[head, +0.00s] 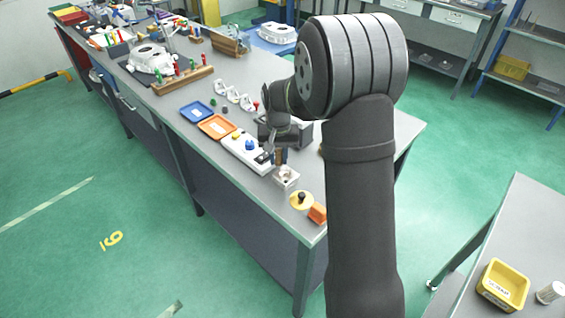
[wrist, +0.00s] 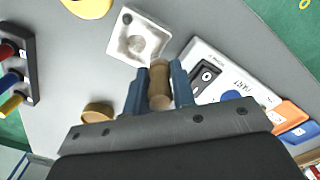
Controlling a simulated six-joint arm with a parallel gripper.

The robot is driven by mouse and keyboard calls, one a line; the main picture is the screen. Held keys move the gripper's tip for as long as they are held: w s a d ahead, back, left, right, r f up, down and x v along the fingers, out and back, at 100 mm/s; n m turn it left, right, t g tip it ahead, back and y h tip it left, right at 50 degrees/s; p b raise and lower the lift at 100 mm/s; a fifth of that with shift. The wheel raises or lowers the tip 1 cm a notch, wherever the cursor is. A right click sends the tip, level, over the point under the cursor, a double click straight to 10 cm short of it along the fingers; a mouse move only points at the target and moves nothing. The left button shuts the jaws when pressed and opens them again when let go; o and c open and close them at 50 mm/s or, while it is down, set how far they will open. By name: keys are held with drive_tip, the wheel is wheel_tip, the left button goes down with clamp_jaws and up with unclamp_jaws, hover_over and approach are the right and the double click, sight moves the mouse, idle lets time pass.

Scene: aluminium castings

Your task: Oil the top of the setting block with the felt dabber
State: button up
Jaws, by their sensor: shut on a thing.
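My gripper (wrist: 160,92) is shut on the felt dabber (wrist: 158,82), a small turned wooden piece standing between the two blue-grey fingers. In the head view my gripper (head: 280,150) is over the near part of the bench, with the brown dabber (head: 281,157) below it. A pale square block with a recessed top (wrist: 154,30) lies just beyond the dabber, and it shows in the head view (head: 286,181); it may be the setting block. A round brownish shape sits in its recess. The dabber's felt end is not clear, and I cannot tell whether it touches the block.
A white labelled tray (wrist: 258,84) holding a black piece (wrist: 206,76) lies close on the right. Orange (head: 217,127) and blue (head: 197,111) trays follow along the bench. A yellow disc (head: 301,201) and orange block (head: 317,213) stand near the corner. A rack of coloured handles (wrist: 18,60) is left.

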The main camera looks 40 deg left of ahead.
sight(279, 150)
drive_tip(key=shift+r, duration=3.2)
drive_tip(key=w+d+f+m, duration=0.1)
drive_tip(key=w+d+m, duration=0.2)
drive_tip(key=w+d, duration=0.75)
drive_tip(key=w+d+f+m, duration=0.1)
drive_tip(key=w+d+m, duration=0.45)
drive_tip(key=d, duration=0.85)
drive_tip(key=w+d+f+m, duration=0.1)
drive_tip(key=w+d+m, duration=0.1)
drive_tip(key=w+d, duration=0.9)
drive_tip(key=s+d+f, duration=0.1)
drive_tip(key=d+f, duration=0.3)
drive_tip(key=d, duration=0.6)
drive_tip(key=s+d+f+n, duration=0.1)
drive_tip(key=s+f, duration=0.5)
drive_tip(key=f, duration=0.6)
drive_tip(key=shift+s+d+f, duration=0.15)
drive_tip(key=shift+d, duration=0.55)
